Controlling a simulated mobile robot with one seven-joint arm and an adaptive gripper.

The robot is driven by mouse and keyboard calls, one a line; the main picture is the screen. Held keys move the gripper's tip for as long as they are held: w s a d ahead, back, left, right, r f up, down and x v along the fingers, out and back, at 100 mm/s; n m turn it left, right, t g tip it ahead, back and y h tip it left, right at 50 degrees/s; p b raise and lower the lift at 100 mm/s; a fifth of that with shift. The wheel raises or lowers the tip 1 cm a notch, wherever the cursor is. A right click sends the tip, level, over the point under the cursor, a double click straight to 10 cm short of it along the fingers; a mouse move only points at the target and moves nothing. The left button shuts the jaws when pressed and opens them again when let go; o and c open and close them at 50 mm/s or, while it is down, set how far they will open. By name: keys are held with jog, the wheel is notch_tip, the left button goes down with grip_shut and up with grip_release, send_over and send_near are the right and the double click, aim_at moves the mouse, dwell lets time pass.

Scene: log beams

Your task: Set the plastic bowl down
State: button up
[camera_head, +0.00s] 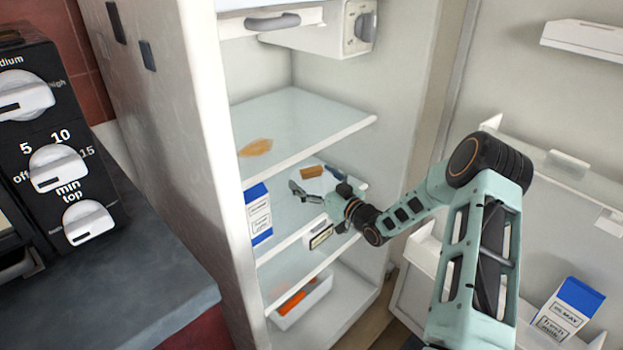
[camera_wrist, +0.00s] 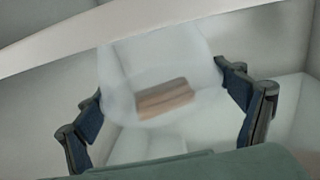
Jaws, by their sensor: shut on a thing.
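The plastic bowl (camera_wrist: 135,65) is whitish and see-through, and shows between the two fingers of my gripper (camera_wrist: 160,84) in the wrist view. My gripper is shut on it. A brown block-like piece (camera_wrist: 165,98) shows in or through the bowl; I cannot tell which. In the head view my gripper (camera_head: 314,181) is inside the open fridge, by the middle shelf, and the brown piece (camera_head: 311,171) is between its fingers. The bowl's outline is hard to make out there. I cannot tell whether the bowl touches the shelf.
A blue and white carton (camera_head: 258,215) stands left of my gripper. The shelf above (camera_head: 300,120) holds an orange-brown piece (camera_head: 256,147). A small dark-labelled item (camera_head: 321,236) is below my gripper. A drawer (camera_head: 303,298) holds orange items. Another carton (camera_head: 568,312) is in the door.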

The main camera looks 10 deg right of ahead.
aim_at(325, 188)
jog(key=shift+f, duration=0.15)
jog(key=o, duration=1.1)
jog(key=shift+r, duration=0.2)
jog(key=p+v, duration=0.2)
jog(key=v, duration=1)
jog(key=shift+f, duration=0.1)
